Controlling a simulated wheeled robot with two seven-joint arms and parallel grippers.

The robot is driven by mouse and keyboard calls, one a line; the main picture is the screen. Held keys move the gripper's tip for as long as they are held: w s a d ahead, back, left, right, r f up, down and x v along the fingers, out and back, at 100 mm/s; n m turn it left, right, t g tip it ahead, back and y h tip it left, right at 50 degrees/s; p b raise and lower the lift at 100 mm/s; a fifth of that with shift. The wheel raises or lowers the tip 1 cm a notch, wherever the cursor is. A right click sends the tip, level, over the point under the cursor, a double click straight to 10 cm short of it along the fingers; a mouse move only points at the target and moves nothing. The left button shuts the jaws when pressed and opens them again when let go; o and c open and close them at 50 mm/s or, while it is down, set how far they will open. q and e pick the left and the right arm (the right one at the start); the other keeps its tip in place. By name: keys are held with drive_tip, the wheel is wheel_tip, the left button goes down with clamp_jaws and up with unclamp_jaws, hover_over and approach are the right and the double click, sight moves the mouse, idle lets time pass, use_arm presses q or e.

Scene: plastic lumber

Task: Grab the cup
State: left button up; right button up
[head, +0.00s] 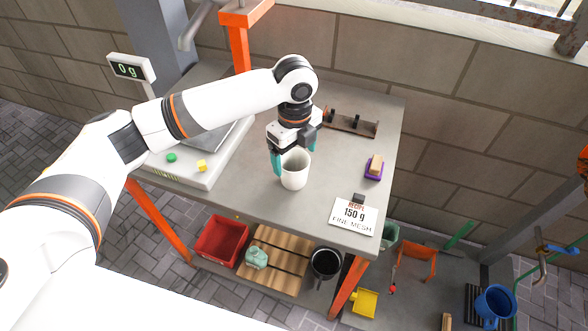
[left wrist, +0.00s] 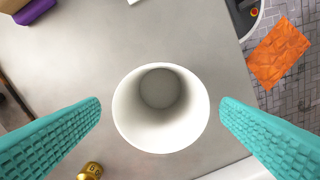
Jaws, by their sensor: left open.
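A white cup (head: 294,171) stands upright on the grey tabletop (head: 232,187), near the middle of the table. In the left wrist view I look down into the empty cup (left wrist: 160,108). My left gripper (head: 292,158) is over the cup and points down. Its teal fingers are open, one on each side of the cup, with a gap to the cup wall on both sides in the left wrist view (left wrist: 160,115). In the head view one finger partly covers the cup's left side. My right gripper is in neither view.
A scale (head: 190,165) with a "0 g" display stands left of the cup. A recipe card (head: 353,217) stands at the front right, a purple holder with a brown block (head: 374,168) behind it. A dark rack (head: 350,123) lies at the back. Bins sit on the lower shelf.

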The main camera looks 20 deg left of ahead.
sight(294, 167)
use_arm(q)
wheel_tip(294, 167, down, 5)
drive_tip(key=shift+a+f+p, duration=0.1)
drive_tip(key=shift+p, duration=0.3)
drive_tip(key=shift+c, duration=0.6)
drive_tip(key=c, duration=0.9)
